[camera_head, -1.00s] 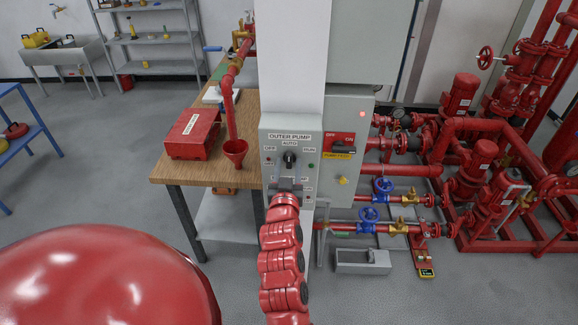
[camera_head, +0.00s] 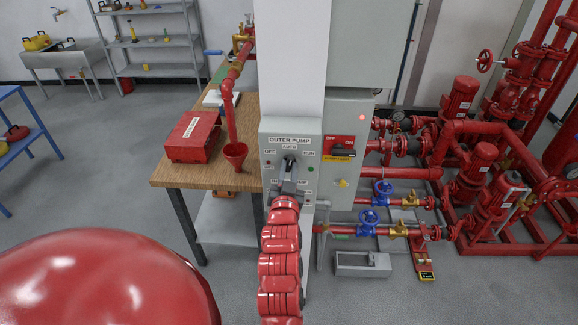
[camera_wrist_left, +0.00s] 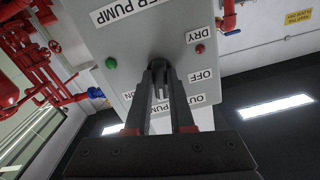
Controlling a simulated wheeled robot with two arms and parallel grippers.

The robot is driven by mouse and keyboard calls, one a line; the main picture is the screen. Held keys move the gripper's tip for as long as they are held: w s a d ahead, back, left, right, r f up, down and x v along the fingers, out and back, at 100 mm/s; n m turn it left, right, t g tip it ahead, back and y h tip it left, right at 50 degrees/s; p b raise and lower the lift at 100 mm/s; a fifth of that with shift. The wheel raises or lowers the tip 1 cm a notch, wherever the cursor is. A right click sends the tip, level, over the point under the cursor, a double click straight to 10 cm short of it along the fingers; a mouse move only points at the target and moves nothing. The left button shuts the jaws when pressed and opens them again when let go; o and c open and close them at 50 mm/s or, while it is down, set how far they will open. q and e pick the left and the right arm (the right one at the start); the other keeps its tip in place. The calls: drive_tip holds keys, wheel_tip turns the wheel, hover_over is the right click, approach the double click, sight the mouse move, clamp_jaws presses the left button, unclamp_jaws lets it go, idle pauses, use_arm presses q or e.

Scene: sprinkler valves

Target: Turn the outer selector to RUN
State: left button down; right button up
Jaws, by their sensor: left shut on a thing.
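The outer selector (camera_head: 289,160) is a dark knob on the grey OUTER PUMP panel (camera_head: 272,138), with OFF at its left, AUTO above and RUN at its right. My left gripper (camera_head: 289,172) reaches up to the panel from below and is shut on the knob. In the left wrist view the two dark fingers of the left gripper (camera_wrist_left: 160,72) stand at either side of the knob, which they mostly cover. I cannot tell exactly which way the knob points. My right gripper is not in view.
A grey box with a red OFF/ON switch (camera_head: 341,147) stands just right of the panel. Red pipes with blue valves (camera_head: 383,187) run at the right.

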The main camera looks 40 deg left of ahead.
use_arm(q)
drive_tip(key=shift+m, duration=0.5)
drive_tip(key=shift+m, duration=1.7)
drive_tip(key=shift+m, duration=1.7)
